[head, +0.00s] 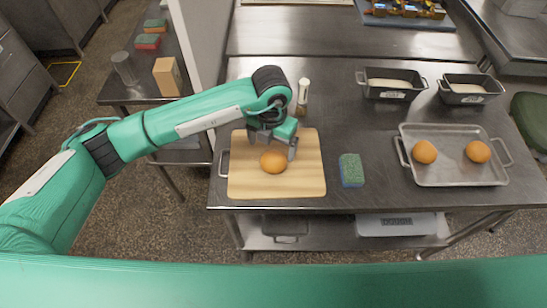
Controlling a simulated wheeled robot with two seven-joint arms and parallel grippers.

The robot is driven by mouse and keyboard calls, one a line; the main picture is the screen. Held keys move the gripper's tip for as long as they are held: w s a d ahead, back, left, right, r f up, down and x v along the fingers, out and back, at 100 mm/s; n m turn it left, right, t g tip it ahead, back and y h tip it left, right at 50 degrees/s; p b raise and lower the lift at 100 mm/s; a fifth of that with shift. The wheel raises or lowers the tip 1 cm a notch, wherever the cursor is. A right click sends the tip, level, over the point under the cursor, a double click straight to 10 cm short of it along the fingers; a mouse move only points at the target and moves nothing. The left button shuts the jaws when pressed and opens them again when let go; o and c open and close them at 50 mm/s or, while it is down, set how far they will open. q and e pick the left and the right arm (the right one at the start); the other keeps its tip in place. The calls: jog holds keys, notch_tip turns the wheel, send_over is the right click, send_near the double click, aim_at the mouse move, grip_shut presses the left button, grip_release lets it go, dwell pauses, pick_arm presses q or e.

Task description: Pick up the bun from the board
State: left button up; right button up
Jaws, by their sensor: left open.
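An orange-brown bun (273,162) lies on a light wooden board (300,183) on the steel table. My left gripper (278,148) reaches in from the left and hangs over the board, open, just above and behind the bun. One finger shows to the right of the bun's upper edge; the other is partly hidden under the wrist. I cannot tell whether the fingers touch the bun. My right gripper is not in view.
A green-blue sponge (351,170) lies right of the board. A metal tray (450,176) holds two more buns. Two dark loaf tins (388,94) stand behind it. A small bottle (302,98) stands close behind the left gripper. The table between sponge and tray is clear.

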aim_at(273, 156)
pick_arm(q)
jog(key=shift+f, duration=0.85)
jog(key=shift+d+f+p, duration=0.1)
jog(key=shift+f+p, duration=0.4)
jog(key=shift+p, duration=0.1)
notch_tip(273, 156, down, 4)
jog(key=shift+w+d+r+p, duration=0.15)
jog(key=shift+r+p, duration=0.1)
jog(key=shift+p, duration=0.55)
jog(key=shift+f, duration=0.5)
jog(key=c, duration=1.1)
